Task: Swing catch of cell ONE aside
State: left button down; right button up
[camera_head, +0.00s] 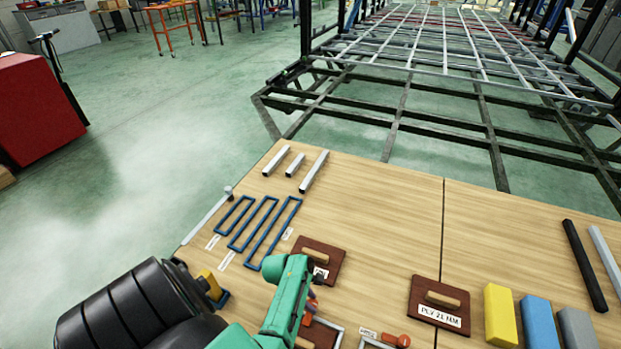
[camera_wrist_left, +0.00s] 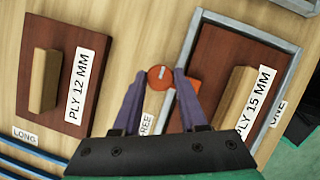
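My left gripper (camera_wrist_left: 160,75) is open over the bench in the left wrist view. An orange-red round catch (camera_wrist_left: 160,78) with a pale slot shows between its fingertips; touching or apart, I cannot tell. Its orange arm passes behind the right finger toward the grey-framed cell (camera_wrist_left: 198,35). In the head view my green wrist covers much of this cell. My right gripper is out of view.
The PLY 12 MM board (camera_wrist_left: 60,75) with a wooden handle lies left of the catch. Right in the head view are another orange catch (camera_head: 396,341), a PLY 21 MM board (camera_head: 440,303) and coloured blocks (camera_head: 500,315). Blue frames (camera_head: 265,222) lie left. The bench middle is clear.

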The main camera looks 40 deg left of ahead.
dwell(0.3)
pick_arm(q)
jog(key=shift+r+m+g+h+p, duration=0.1)
jog(key=shift+m+g+h+p, duration=0.2)
jog(key=shift+m+p, duration=0.6)
jog(key=shift+m+g+p, duration=0.3)
jog(key=shift+m, duration=0.6)
jog(key=m, duration=0.1)
jog(key=m+g, duration=0.1)
jog(key=m, duration=0.1)
jog(key=shift+w+a+m+h+p, duration=0.1)
jog(key=shift+w+m+h+p, duration=0.05)
jog(key=shift+m+h+p, duration=0.2)
jog(key=shift+m+g, duration=0.7)
jog(key=shift+m, duration=0.55)
jog(key=m, duration=0.1)
jog(key=m+g, duration=0.1)
jog(key=shift+w+f+m, duration=0.15)
jog(key=shift+f+m, duration=0.05)
jog(key=shift+m, duration=0.2)
jog(key=m+g, duration=0.1)
jog(key=m, duration=0.1)
jog(key=m+y+b, duration=0.1)
jog(key=m, duration=0.2)
jog(key=shift+d+g+y, duration=0.2)
jog(key=shift+g+y, duration=0.05)
jog(key=shift+g, duration=0.15)
jog(key=shift+m, duration=0.3)
